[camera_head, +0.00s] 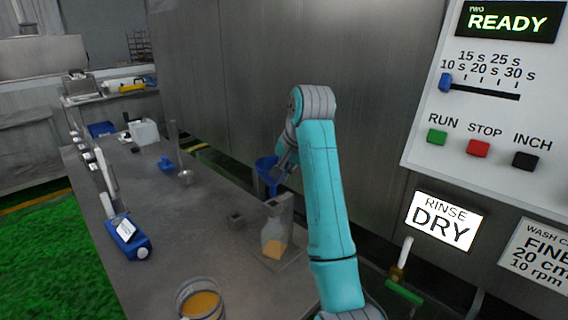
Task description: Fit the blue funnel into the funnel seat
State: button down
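The blue funnel (264,166) is in the middle of the view, wide mouth up and leaning a little, with its narrow end pointing down. My gripper (279,173) is at the funnel's right side and appears shut on it; the fingertips are small and dark. The funnel's lower end is just above and slightly left of the top of a grey stand (278,222), which looks like the funnel seat. I cannot tell whether the spout touches the stand. My arm hides what lies behind on the right.
On the bench (185,240) are a small dark block (236,219), a jar with orange contents (201,304), a blue device (128,237), a metal scoop (184,176) and a white container (144,131). A control panel (490,100) is on the right.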

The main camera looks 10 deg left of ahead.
jog(key=shift+f, duration=0.6)
jog(key=shift+f, duration=2.35)
dwell(1.0)
jog(key=c, duration=1.2)
grip_release()
jog(key=shift+c, duration=0.2)
